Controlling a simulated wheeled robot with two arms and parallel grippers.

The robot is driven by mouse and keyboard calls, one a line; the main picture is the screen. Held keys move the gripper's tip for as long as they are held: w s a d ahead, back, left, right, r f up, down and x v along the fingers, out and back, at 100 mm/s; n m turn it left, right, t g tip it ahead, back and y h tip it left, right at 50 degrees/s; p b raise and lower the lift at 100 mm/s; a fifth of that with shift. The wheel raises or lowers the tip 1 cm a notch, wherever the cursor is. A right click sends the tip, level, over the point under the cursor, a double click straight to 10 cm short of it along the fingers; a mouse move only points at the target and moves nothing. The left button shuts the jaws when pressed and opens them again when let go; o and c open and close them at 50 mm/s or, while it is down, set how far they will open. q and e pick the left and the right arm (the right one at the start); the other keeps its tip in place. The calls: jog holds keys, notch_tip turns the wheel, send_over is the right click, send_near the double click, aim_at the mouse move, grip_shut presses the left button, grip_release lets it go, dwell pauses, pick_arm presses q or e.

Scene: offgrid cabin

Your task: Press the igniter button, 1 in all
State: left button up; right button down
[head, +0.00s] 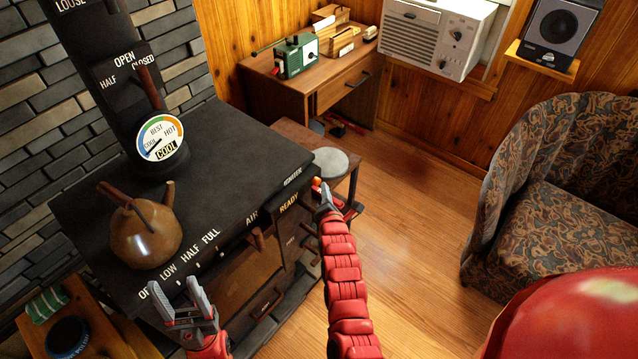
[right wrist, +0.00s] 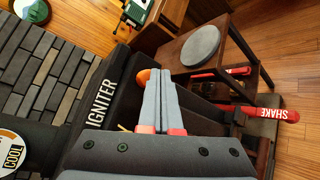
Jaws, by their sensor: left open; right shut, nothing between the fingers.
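The igniter button (head: 316,181) is a small orange knob at the front right corner of the black stove (head: 225,150), by the IGNITER label. In the right wrist view the orange button (right wrist: 142,77) shows just beyond and left of my right fingertips, partly hidden by them. My right gripper (head: 324,192) is shut and empty, its tips close to the button; I cannot tell whether they touch. The shut fingers also show in the right wrist view (right wrist: 160,75). My left gripper (head: 176,291) is open and empty by the front left of the stove.
A brown kettle (head: 146,238) sits on the stove, near a round gauge (head: 160,137). A low side table with a grey round pad (head: 331,164) stands behind my right gripper. A patterned armchair (head: 550,225) is at right; the wooden floor between is clear.

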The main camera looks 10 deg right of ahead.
jog(key=shift+w+a+f+b, duration=0.1)
jog(key=shift+w+a+b, duration=0.25)
jog(key=shift+w+b, duration=0.25)
dwell(0.6)
jog(key=shift+s, duration=0.2)
jog(key=shift+s+d+p, duration=0.6)
jog(key=shift+s+p, duration=0.1)
jog(key=shift+p, duration=0.1)
jog(key=s+d+p, duration=0.1)
jog(key=s, duration=0.1)
jog(key=s+d+p, duration=0.1)
jog(key=s+d, duration=0.1)
dwell(0.4)
